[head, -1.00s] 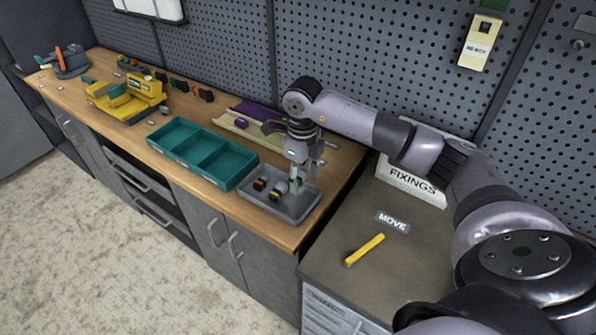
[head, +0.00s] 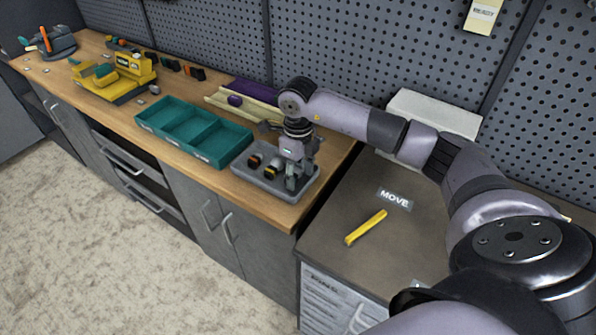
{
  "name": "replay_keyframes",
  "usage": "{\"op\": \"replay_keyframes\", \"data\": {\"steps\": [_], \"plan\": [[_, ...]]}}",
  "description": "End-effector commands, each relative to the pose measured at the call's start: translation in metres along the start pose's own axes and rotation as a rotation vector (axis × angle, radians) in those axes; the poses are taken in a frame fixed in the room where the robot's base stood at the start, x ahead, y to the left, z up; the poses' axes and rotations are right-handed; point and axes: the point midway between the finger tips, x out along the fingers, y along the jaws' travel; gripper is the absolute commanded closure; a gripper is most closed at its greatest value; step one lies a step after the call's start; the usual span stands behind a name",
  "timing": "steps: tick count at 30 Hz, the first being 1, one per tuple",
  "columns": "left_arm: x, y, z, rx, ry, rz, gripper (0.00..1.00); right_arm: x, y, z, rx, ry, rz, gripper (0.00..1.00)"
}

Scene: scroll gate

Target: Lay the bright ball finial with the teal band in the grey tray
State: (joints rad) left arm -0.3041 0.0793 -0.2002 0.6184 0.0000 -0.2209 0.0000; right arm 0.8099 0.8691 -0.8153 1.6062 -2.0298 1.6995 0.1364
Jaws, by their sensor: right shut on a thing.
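The grey tray (head: 259,184) sits at the right front end of the wooden bench. Two small dark pieces with orange or pale bands lie in its left part, one at the back left (head: 254,161) and one nearer the middle (head: 271,171). My right gripper (head: 291,184) points down over the right part of the tray, with its fingertips low, inside the tray's outline. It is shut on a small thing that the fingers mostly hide. I cannot make out a bright ball or a teal band there. My left gripper is not in view.
A teal bin with compartments (head: 178,149) stands just left of the tray. A yellow machine (head: 122,75) and a beige and purple fixture (head: 235,98) are farther back.

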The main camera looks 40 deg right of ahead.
Motion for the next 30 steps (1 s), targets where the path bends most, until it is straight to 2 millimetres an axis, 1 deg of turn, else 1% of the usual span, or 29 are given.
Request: {"op": "replay_keyframes", "data": {"steps": [9, 25, 26, 30], "plan": [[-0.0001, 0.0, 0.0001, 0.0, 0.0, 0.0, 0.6, -0.0007, -0.0003, 0.0002, 0.0, -0.001, -0.001, 0.89], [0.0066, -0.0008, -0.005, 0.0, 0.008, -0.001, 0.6, 0.007, -0.0003, 0.0003, 0.0, -0.001, -0.001, 0.89], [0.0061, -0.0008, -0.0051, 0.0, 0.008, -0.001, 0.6, 0.0064, -0.0003, 0.0003, 0.0, -0.002, -0.001, 0.53], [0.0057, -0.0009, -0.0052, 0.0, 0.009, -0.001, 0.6, 0.0062, -0.0003, 0.0002, 0.0, -0.001, -0.001, 0.44]]}}
